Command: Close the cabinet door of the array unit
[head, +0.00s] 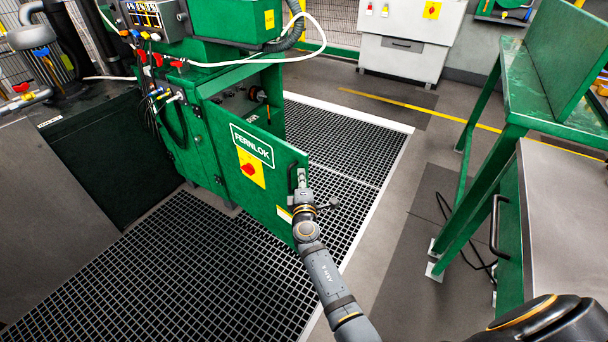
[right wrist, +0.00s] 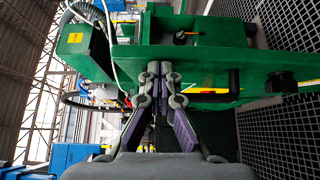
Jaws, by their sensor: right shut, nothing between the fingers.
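The array unit (head: 195,130) is a green cabinet with a control box on top. My left gripper is not in view.
Floor grating (head: 150,275) lies below the door. A green bench (head: 510,110) and a grey-topped cabinet (head: 565,230) stand at the right. Cables and a hose hang by the control box (head: 155,18). A grey cabinet (head: 405,50) stands behind. The floor between is open.

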